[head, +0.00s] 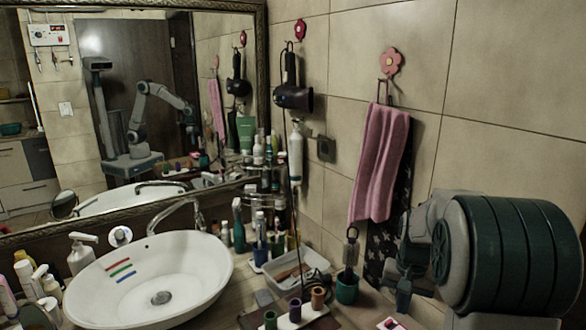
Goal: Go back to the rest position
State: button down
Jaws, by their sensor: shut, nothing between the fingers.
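My gripper (403,301) is at the lower right, pointing down at the end of my arm, above the right end of the counter. Its fingers are small and dark in this view. It is shut and holds nothing. It is to the right of a teal cup (347,289) with a dark-handled item standing in it, and apart from it. The lower part of my arm fills the right side of the view and hides the counter behind it.
A white basin (205,283) with red, green and blue strips inside stands at left. Small coloured cups (318,297) stand at the front. A white tray (318,268) and several bottles crowd the corner. A pink towel (380,165) hangs on the wall. A mirror (130,60) covers the left wall.

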jog(key=s+a+r+n+t, duration=0.1)
jog(key=s+a, duration=0.4)
jog(key=s, duration=0.6)
jog(key=s+a+r+n+t, duration=0.2)
jog(key=s+a+r+n, duration=0.2)
jog(key=s, duration=0.7)
notch_tip(320, 180, up, 2)
jog(key=shift+a+r+t+b, duration=0.15)
jog(key=shift+a+t+b, duration=0.2)
jog(key=shift+a, duration=0.45)
jog(key=n+g+p, duration=0.1)
jog(key=n+g, duration=0.3)
jog(key=n, duration=0.9)
send_over(399, 324)
jog(key=s+a, duration=0.1)
jog(key=s, duration=0.1)
notch_tip(399, 324, down, 8)
jog(key=shift+s+a+f+b, duration=0.1)
jog(key=shift+f+b, duration=1.05)
jog(key=shift+f, duration=0.35)
jog(key=shift+s+a+f+b, duration=0.1)
jog(key=shift+f+b, duration=1)
jog(key=shift+f, duration=0.4)
jog(key=shift+f+b, duration=0.55)
jog(key=shift+f, duration=0.2)
